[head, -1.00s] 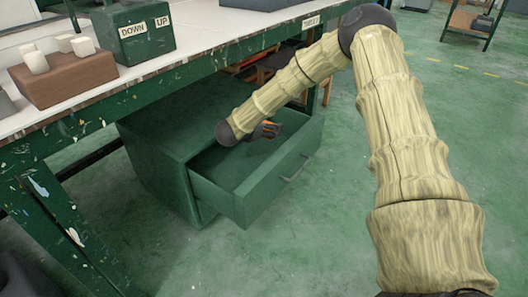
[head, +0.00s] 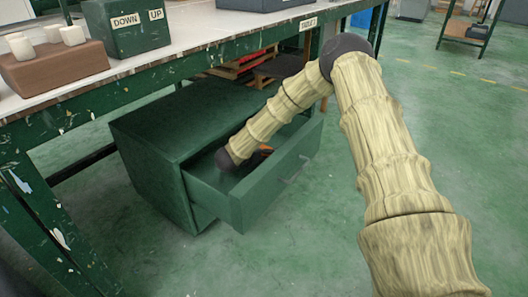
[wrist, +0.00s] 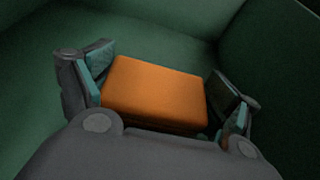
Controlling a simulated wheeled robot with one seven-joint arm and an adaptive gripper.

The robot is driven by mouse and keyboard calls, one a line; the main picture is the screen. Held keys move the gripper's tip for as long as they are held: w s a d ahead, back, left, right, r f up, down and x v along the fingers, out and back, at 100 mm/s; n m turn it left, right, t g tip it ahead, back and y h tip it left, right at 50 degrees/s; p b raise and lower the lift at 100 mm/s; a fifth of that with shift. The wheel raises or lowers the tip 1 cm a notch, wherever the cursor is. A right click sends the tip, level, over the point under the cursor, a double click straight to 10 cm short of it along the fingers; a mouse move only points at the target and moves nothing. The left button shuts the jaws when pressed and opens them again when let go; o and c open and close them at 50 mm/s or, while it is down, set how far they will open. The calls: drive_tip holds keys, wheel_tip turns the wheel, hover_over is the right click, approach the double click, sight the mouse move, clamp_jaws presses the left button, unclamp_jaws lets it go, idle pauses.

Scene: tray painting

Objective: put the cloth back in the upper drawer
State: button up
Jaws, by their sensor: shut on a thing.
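The cloth (wrist: 155,92) is an orange folded block in the wrist view. My gripper (wrist: 160,90) is shut on it, one finger on each side. In the head view only a sliver of the orange cloth (head: 265,150) shows past my arm, and my gripper is mostly hidden. The upper drawer (head: 270,187) of the green cabinet is pulled open, and the cloth is down inside it, between the walls. The drawer's green floor and walls (wrist: 275,45) surround the gripper in the wrist view. Whether the cloth touches the floor I cannot tell.
The green cabinet (head: 150,130) stands under a paint-spattered workbench (head: 225,50). On the bench are a brown block with white pegs (head: 55,70) and a green box marked DOWN and UP (head: 140,38). The floor right of the drawer is clear.

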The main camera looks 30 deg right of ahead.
drive_tip(key=shift+f, duration=0.1)
drive_tip(key=o, duration=0.9)
drive_tip(key=shift+r, duration=0.2)
drive_tip(key=shift+s+a+r, duration=0.1)
drive_tip(key=shift+a+r, duration=0.05)
drive_tip(key=shift+a, duration=0.1)
drive_tip(key=p+v, duration=0.3)
drive_tip(key=v, duration=0.2)
drive_tip(key=shift+s+a+r, duration=0.1)
drive_tip(key=shift+a+r, duration=0.1)
drive_tip(key=shift+a, duration=0.05)
drive_tip(key=shift+s+a+r+p, duration=0.1)
drive_tip(key=shift+s+a+p, duration=0.15)
drive_tip(key=shift+a+p, duration=0.25)
